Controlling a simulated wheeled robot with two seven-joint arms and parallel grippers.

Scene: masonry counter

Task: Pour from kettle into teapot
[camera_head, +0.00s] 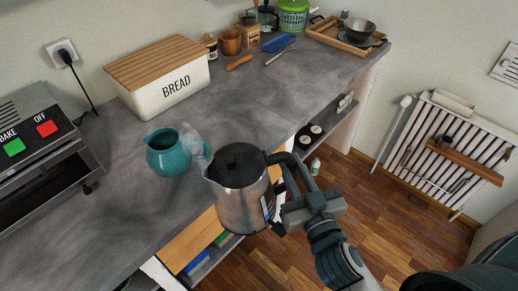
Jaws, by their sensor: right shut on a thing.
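The kettle (240,196) is brushed steel with a black lid and black handle. My right gripper (287,203) is shut on its handle. The kettle is near the counter's front edge, roughly upright, with its spout facing left toward the teapot. Its base appears to overhang the edge; I cannot tell its exact height. The teapot (166,155) is a teal, rounded pot with an open top, standing on the counter to the left of the kettle, apart from it. A whitish translucent shape shows at the teapot's right side. My left gripper is not in view.
A toaster oven (40,150) stands at the left. A white bread box (165,90) with a wooden lid is behind the teapot. A wooden-handled tool (240,62), jars and a tray (340,38) sit farther back. The grey counter (245,105) is clear between them.

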